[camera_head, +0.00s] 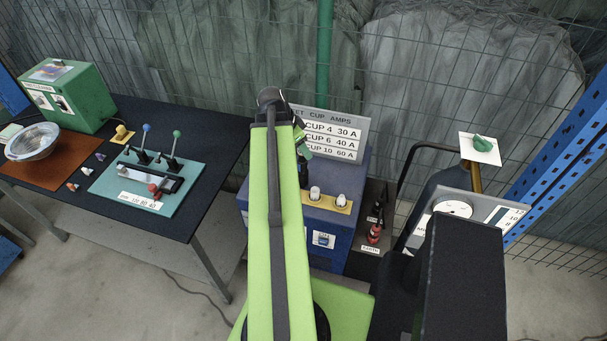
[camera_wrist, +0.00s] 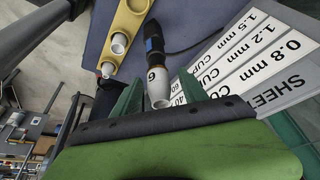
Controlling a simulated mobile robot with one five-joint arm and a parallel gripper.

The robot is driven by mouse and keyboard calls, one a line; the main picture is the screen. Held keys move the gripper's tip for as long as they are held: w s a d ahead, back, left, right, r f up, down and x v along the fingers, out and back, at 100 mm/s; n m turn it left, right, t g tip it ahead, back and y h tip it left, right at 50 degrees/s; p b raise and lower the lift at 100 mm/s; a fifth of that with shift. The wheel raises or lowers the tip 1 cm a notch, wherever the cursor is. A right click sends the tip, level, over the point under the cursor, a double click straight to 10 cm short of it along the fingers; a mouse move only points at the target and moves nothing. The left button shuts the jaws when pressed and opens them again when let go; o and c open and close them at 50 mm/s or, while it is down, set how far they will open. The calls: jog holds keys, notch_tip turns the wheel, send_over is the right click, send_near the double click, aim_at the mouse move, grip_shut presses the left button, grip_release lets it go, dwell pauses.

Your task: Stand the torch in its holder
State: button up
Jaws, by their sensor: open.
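The torch (camera_wrist: 153,42) has a dark handle with a blue band and a white cup marked 6. In the wrist view it lies over the blue top of the welding machine, and its cup end is between my two green fingers. My gripper (camera_wrist: 160,90) is open, with a finger on either side of the cup; I cannot tell whether they touch it. In the head view, the dark torch (camera_head: 303,172) shows just below my gripper (camera_head: 302,146), partly hidden by my arm. I cannot pick out the torch's holder with certainty.
The blue machine (camera_head: 308,226) carries a yellow rack (camera_head: 342,207) with two white cups and an amps sign (camera_head: 336,138) behind. A gas cylinder with a gauge panel (camera_head: 486,209) stands right. A dark table (camera_head: 215,131) at left holds a teal lever board (camera_head: 188,193).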

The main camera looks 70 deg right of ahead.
aim_at(302, 170)
jog(key=b+x, duration=0.2)
jog(key=x, duration=0.1)
jog(key=b+x, duration=0.1)
jog(key=shift+a+f+b, duration=0.15)
jog(key=shift+f+b, duration=0.15)
jog(key=shift+f, duration=0.15)
jog(key=shift+r, duration=0.2)
jog(key=shift+c, duration=0.3)
grip_shut()
dwell(0.4)
